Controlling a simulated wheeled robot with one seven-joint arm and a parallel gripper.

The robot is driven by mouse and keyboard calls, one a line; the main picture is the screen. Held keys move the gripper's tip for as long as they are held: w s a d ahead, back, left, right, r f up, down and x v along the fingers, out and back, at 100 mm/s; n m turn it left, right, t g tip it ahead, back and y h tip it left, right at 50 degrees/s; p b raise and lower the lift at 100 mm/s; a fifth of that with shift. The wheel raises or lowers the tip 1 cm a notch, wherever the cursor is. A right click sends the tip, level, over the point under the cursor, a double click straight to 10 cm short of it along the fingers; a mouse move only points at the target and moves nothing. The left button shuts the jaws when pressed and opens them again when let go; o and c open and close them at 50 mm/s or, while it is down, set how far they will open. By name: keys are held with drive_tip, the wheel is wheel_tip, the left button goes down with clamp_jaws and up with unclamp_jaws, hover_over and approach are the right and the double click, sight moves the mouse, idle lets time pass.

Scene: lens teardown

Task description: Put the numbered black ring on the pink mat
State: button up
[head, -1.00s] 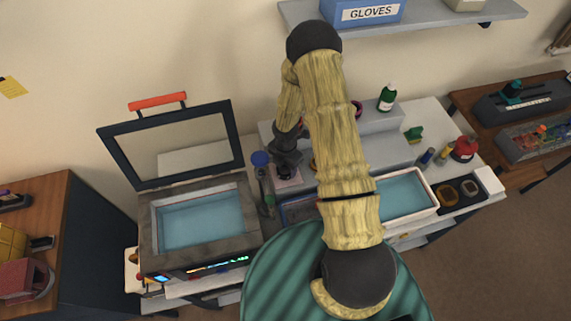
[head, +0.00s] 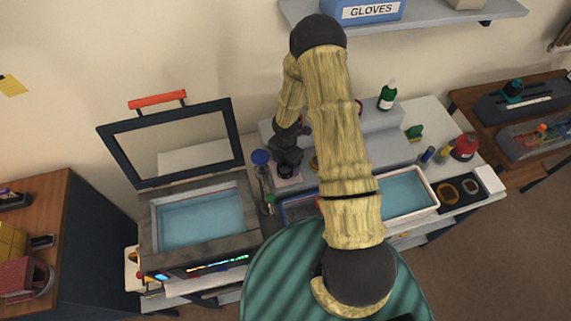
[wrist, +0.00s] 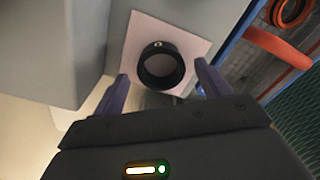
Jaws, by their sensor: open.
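The black ring (wrist: 161,83) lies on the pink mat (wrist: 192,43), with a small white mark on its far rim. In the wrist view my gripper (wrist: 161,70) is open, its two purple fingers apart on either side of the ring's near part. I see no finger touching it, and the ring looks free. In the head view my gripper (head: 287,157) is over the pink mat (head: 290,183), which it partly hides.
A blue-edged tray (head: 298,210) with an orange ring (wrist: 291,11) lies right of the mat. A slim tool with a blue top (head: 260,157) stands close on the left, beside the open-lidded bath (head: 245,215). A grey raised step (head: 388,150) and white basin (head: 436,204) are further right.

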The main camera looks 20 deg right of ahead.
wheel_tip(320, 180, up, 11)
drive_tip(key=b, duration=0.1)
idle(0.3)
drive_tip(key=shift+s+r, duration=0.1)
idle(0.3)
